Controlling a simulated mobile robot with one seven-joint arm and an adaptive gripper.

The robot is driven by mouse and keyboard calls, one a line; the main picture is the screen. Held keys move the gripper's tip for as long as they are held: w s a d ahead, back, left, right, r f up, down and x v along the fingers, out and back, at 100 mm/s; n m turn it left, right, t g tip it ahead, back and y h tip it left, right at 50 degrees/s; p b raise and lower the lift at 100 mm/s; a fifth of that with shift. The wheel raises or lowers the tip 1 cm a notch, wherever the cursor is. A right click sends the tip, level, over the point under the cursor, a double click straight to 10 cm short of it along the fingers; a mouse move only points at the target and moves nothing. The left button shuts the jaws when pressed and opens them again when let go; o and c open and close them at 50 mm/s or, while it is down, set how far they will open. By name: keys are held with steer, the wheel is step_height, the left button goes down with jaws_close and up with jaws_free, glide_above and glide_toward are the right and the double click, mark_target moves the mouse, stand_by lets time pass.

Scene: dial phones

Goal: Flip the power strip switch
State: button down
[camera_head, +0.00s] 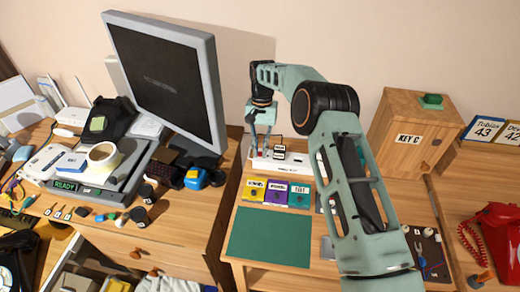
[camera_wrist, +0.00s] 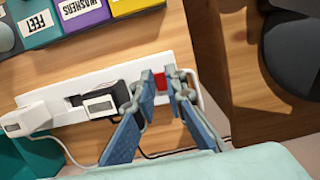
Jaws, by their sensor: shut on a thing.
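The white power strip (camera_head: 292,165) lies on the wooden desk near the wall, under my gripper (camera_head: 260,148). In the wrist view, the strip (camera_wrist: 55,106) runs diagonally with plugs in it. Its red switch (camera_wrist: 160,78) is at the right end, between the fingertips of my gripper (camera_wrist: 161,84). The blue fingers are close together and shut on the switch, which they partly cover. I cannot tell which way the switch is tilted. In the head view the switch is hidden.
A black adapter (camera_wrist: 98,98) and a white plug (camera_wrist: 27,120) sit in the strip beside my fingers. Yellow, purple and teal labelled boxes (camera_head: 277,192) stand in front. A monitor (camera_head: 165,80) is at left and a wooden key box (camera_head: 410,135) at right. The green mat (camera_head: 270,237) is clear.

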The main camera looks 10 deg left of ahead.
mark_target(260, 154)
steer(key=shift+w+g+b, duration=0.3)
steer(key=shift+b, duration=0.1)
steer(key=shift+g, duration=0.3)
steer(key=c, duration=2.2)
jaws_free()
steer(key=shift+c, duration=0.2)
steer(key=shift+s, duration=0.1)
steer(key=shift+r, duration=0.15)
step_height(260, 154, up, 10)
